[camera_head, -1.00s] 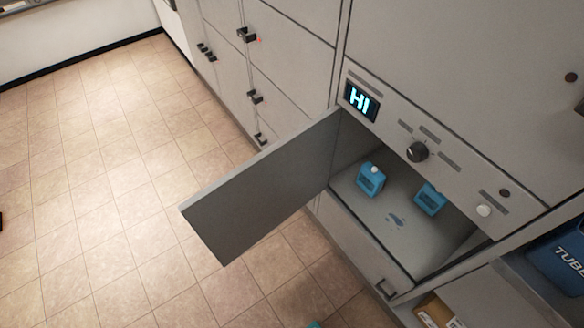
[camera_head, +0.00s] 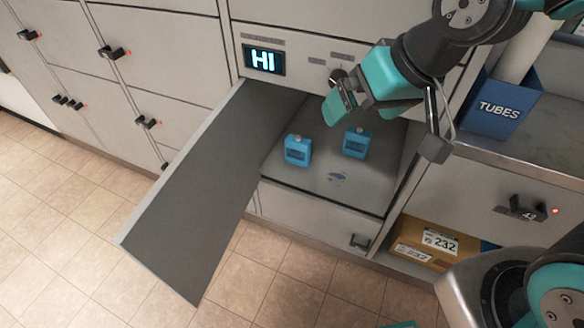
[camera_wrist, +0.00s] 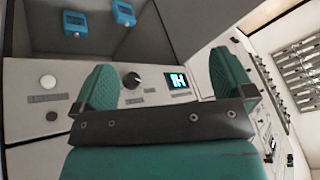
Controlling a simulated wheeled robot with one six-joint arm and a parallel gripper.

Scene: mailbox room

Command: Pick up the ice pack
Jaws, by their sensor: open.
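Two blue ice packs stand inside the open compartment: a left one (camera_head: 297,150) with a pale cap and a right one (camera_head: 356,143). In the wrist view, which looks inverted, they show at the top as a left pack (camera_wrist: 75,23) and a right pack (camera_wrist: 123,13). I cannot tell which one is meant. My gripper (camera_head: 345,100) is open and empty, in front of the control panel and above the packs in the picture. In the wrist view its teal fingers (camera_wrist: 164,82) are spread wide, with the panel behind them, clear of both packs.
The grey compartment door (camera_head: 190,195) hangs open to the left. A panel above the opening carries a lit "HI" display (camera_head: 264,60) and a dark knob (camera_wrist: 132,80). To the right are a blue TUBES bin (camera_head: 500,108) and a cardboard box (camera_head: 425,243).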

